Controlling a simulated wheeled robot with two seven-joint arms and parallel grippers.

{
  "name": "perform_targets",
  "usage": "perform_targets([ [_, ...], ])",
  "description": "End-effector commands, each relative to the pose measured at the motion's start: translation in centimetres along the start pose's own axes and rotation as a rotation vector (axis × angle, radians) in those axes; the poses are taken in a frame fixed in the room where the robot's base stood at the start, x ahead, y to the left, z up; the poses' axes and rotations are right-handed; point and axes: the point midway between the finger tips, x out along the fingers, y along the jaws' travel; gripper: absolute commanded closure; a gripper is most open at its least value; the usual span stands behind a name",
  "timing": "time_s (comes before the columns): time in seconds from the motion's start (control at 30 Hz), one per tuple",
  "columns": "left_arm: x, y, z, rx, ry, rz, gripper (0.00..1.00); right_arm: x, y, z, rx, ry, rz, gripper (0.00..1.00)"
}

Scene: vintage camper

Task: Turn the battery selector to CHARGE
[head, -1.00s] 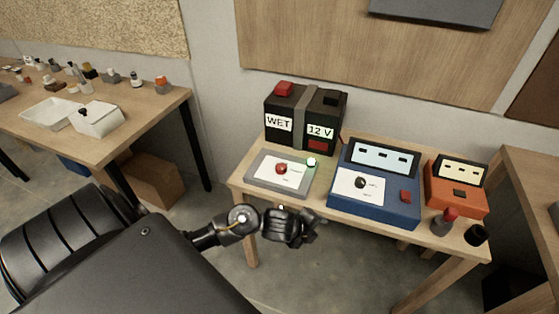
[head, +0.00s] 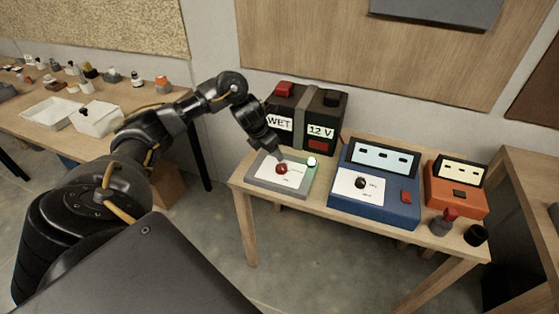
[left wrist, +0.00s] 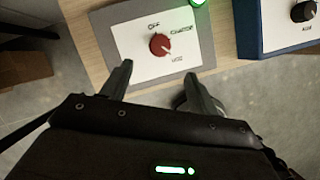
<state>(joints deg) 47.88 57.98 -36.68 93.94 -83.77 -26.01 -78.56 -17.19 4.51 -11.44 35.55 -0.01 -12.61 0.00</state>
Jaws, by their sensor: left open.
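The battery selector is a red knob (head: 281,169) on a white plate on a grey panel (head: 302,190), on the small wooden table. In the left wrist view the red knob (left wrist: 159,44) sits among small printed labels. One reads OFF, above the knob; the labels to the right are too blurred to read surely. I cannot tell which label the knob points to. My left gripper (head: 281,156) is just above the knob, pointing down. In the left wrist view its two fingers (left wrist: 158,73) are apart with nothing between them, and the knob lies just beyond the tips. My right gripper is out of view.
A black battery (head: 335,119) marked WET and 12 V stands close behind the panel. A green lamp (head: 312,162) glows at the panel's corner. A blue device (head: 375,208) and an orange device (head: 458,199) stand to the right. A workbench (head: 97,150) is at left.

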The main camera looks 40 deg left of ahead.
Motion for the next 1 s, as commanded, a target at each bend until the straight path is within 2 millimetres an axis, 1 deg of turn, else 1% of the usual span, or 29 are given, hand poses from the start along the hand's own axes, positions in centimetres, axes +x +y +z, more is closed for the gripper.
perform_targets([
  [0.13,0.3,0.0,-0.1,0.003,0.003,-0.001,0.4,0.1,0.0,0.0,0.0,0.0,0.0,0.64],
  [0.23,1.3,-0.1,-0.1,0.001,0.002,-0.002,0.4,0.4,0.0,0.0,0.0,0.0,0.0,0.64],
  [0.33,3.0,-0.1,-0.2,-0.002,0.004,-0.004,0.4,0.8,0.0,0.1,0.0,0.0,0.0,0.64],
  [0.4,4.1,-0.1,-0.1,-0.002,0.005,-0.004,0.4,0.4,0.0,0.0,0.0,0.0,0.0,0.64],
  [0.6,7.7,0.0,-0.1,-0.003,0.004,-0.001,0.4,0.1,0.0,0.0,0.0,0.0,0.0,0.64],
  [0.7,9.2,-0.1,-0.1,-0.001,0.003,-0.001,0.4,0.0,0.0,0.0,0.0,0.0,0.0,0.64],
  [0.83,10.3,-0.1,0.0,-0.001,0.001,-0.001,0.4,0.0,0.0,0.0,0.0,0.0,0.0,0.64],
  [1.0,10.8,0.0,0.0,0.001,0.0,0.001,0.4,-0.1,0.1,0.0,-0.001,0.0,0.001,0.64],
])
